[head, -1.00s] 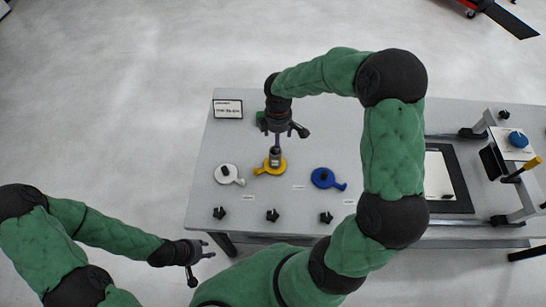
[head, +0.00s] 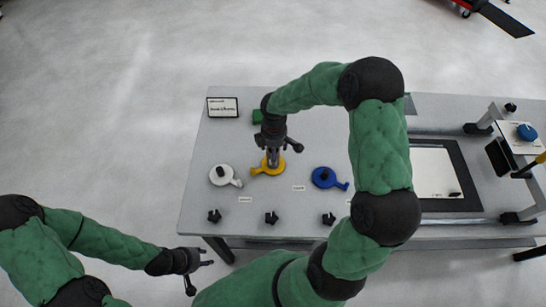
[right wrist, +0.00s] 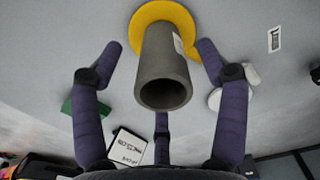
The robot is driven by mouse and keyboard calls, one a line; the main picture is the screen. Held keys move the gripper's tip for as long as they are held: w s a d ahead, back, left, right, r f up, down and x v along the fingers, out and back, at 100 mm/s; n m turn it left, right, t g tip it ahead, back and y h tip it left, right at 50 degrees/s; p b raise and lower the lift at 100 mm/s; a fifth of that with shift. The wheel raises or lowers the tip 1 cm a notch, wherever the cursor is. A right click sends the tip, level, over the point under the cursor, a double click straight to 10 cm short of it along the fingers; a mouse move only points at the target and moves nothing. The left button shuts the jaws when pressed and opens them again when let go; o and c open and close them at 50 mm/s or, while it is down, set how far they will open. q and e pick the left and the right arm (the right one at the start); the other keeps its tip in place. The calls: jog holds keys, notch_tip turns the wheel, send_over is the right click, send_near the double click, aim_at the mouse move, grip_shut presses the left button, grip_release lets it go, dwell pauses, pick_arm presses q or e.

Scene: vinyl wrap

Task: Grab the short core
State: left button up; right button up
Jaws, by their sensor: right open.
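The short core is a grey hollow tube (right wrist: 163,75) standing on a yellow holder (head: 258,171) on the table. My right gripper (head: 276,150) is above and around it, coming from over the table. In the right wrist view the right gripper's three dark purple fingers (right wrist: 160,90) are spread around the core, with gaps between them and it. In the head view the core is mostly hidden by the gripper. My left gripper (head: 200,274) is open and empty, off the table's front left edge.
A white holder (head: 220,176) and a blue holder (head: 323,178) flank the yellow one. Several black knobs (head: 271,217) stand along the front. A small sign (head: 222,107) and green block (head: 257,117) are behind. A framed dark mat (head: 465,203) lies at right.

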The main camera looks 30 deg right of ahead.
jog(key=shift+a+f+b, duration=0.15)
jog(key=shift+f+b, duration=0.35)
jog(key=shift+f, duration=2.1)
jog(key=c, duration=1.2)
